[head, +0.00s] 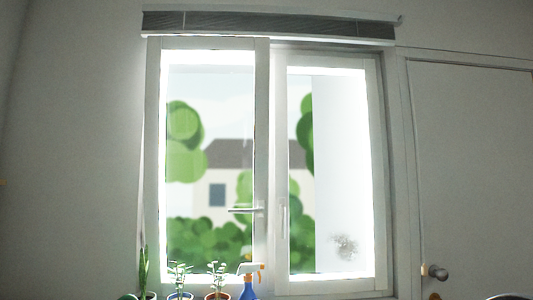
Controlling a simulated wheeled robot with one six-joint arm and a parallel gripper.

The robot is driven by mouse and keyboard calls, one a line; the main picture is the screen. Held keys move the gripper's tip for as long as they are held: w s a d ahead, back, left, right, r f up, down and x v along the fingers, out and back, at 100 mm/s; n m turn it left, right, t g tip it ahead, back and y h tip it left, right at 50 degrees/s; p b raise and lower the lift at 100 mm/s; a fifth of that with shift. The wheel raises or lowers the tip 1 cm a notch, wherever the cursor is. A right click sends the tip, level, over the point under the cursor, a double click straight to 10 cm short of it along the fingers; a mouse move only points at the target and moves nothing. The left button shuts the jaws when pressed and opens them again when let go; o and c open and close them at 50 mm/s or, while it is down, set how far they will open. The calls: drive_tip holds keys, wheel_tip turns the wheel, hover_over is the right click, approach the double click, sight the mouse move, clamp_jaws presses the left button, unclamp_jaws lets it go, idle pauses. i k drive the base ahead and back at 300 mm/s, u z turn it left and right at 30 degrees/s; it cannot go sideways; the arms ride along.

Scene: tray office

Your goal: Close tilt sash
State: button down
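The window has two white-framed sashes. The left sash (261,120) reaches higher than the right one, and its top seems to lean into the room. How wide its gap is cannot be told from this front view. Its handle (246,210) lies horizontal, pointing left. The right sash (376,170) looks flush in the window frame, and its handle (284,222) hangs vertical. My gripper is not in view.
Potted plants (180,280) and a blue spray bottle (249,286) stand below the left sash at the bottom edge. A rolled blind (270,25) hangs above the window. A door with a round knob (437,272) is at right.

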sight(159, 48)
drive_tip(key=k, duration=0.6)
drive_tip(key=u, duration=1.1)
drive_tip(key=i, duration=1.5)
drive_tip(key=z, duration=0.2)
